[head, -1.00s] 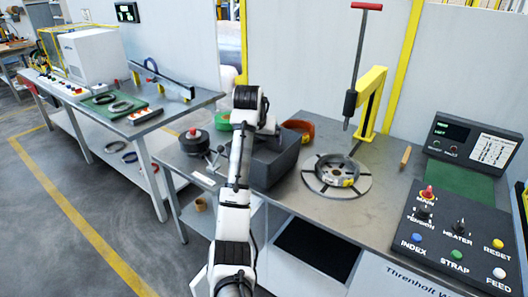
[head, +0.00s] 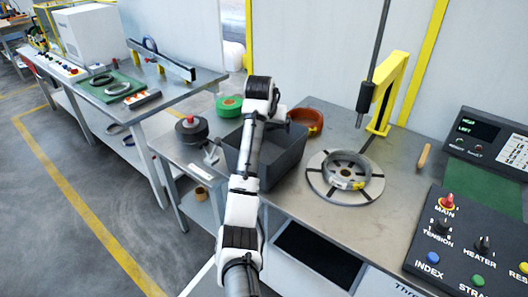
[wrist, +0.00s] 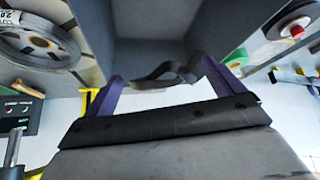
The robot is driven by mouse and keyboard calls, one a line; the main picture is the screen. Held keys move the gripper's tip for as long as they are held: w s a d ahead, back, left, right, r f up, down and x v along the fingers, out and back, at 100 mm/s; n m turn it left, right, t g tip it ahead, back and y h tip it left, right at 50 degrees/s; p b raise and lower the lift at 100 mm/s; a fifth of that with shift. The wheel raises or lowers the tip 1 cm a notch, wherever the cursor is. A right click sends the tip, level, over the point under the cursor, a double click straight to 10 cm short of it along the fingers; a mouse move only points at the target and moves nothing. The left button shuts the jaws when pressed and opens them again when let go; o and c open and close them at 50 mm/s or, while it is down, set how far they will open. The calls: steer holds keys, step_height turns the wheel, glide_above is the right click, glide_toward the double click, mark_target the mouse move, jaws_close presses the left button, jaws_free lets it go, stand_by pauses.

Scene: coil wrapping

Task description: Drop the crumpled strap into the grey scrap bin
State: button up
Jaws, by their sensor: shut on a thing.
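The crumpled strap (wrist: 168,72) is a dark, bent band between the two purple fingers of my gripper (wrist: 160,78) in the wrist view. My gripper is shut on it. The grey scrap bin (head: 287,168) stands on the near left of the bench in the head view, partly hidden by my arm. In the wrist view the bin's grey interior (wrist: 150,28) fills the area behind the strap, so my gripper is over the bin's opening. The strap cannot be made out in the head view, and the height above the bin floor is unclear.
A coil on a round slotted turntable (head: 345,177) lies right of the bin, with a yellow post (head: 392,92) behind it. An orange ring (head: 306,121) and green roll (head: 229,104) lie behind the bin. A black spool (head: 191,129) is to its left. The control panel (head: 470,240) is at right.

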steer(key=shift+f, duration=1.2)
steer(key=o, duration=0.6)
steer(key=shift+r, duration=0.1)
steer(key=b+v, duration=0.1)
steer(key=v, duration=1.2)
steer(key=shift+s+r, duration=0.15)
steer(key=shift+r, duration=0.1)
